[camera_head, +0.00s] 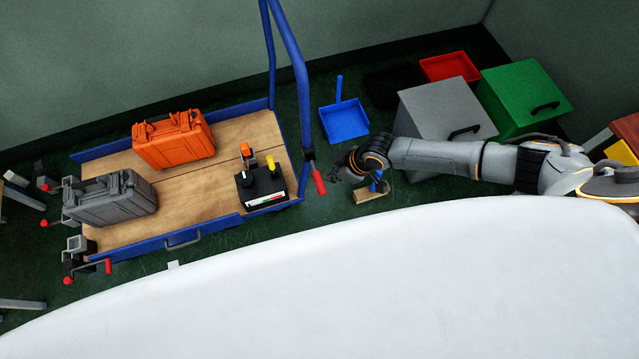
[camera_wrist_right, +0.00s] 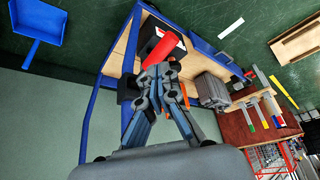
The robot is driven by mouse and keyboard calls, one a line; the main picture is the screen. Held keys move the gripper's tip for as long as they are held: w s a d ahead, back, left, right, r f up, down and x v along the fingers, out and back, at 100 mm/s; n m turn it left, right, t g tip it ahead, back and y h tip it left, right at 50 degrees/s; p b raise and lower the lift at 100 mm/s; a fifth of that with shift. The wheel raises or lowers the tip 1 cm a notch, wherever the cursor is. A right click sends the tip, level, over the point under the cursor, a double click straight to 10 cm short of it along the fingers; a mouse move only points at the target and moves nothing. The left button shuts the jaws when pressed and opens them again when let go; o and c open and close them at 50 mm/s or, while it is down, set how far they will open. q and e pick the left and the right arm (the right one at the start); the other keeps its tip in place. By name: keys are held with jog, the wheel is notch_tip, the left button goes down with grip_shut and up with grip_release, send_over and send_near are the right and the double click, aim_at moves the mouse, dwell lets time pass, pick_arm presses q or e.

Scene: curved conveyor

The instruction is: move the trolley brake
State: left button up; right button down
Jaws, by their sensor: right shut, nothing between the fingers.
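The trolley (camera_head: 225,160) is a wooden platform with blue edges and a tall blue push handle (camera_head: 293,60). A lever with a red grip (camera_head: 319,182), which looks like the brake, hangs at its right end near the foot of the push handle. My right gripper (camera_head: 337,171) is shut and empty, just right of this red grip. In the right wrist view the red grip (camera_wrist_right: 158,51) shows just beyond the closed fingertips (camera_wrist_right: 158,72); I cannot tell whether they touch. My left gripper is not in view.
The trolley carries an orange case (camera_head: 174,139), a grey case (camera_head: 110,197) and a black box with knobs (camera_head: 262,186). A blue dustpan (camera_head: 344,121), a grey bin (camera_head: 440,108) and a green bin (camera_head: 525,95) stand behind my right arm. A white curved surface (camera_head: 380,290) fills the foreground.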

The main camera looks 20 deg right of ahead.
aim_at(322, 183)
jog(key=b+x, duration=0.4)
jog(key=x, duration=0.1)
jog(key=shift+s+d, duration=0.1)
jog(key=shift+a+f+b, duration=0.2)
jog(key=shift+f+b, duration=0.1)
jog(key=shift+b, duration=0.05)
jog(key=shift+s+d+f, duration=0.25)
jog(key=shift+s+d, duration=0.1)
jog(key=shift+d, duration=0.25)
jog(key=shift+s+d+f, duration=0.3)
jog(key=shift+s+d, duration=0.1)
jog(key=shift+d, duration=0.25)
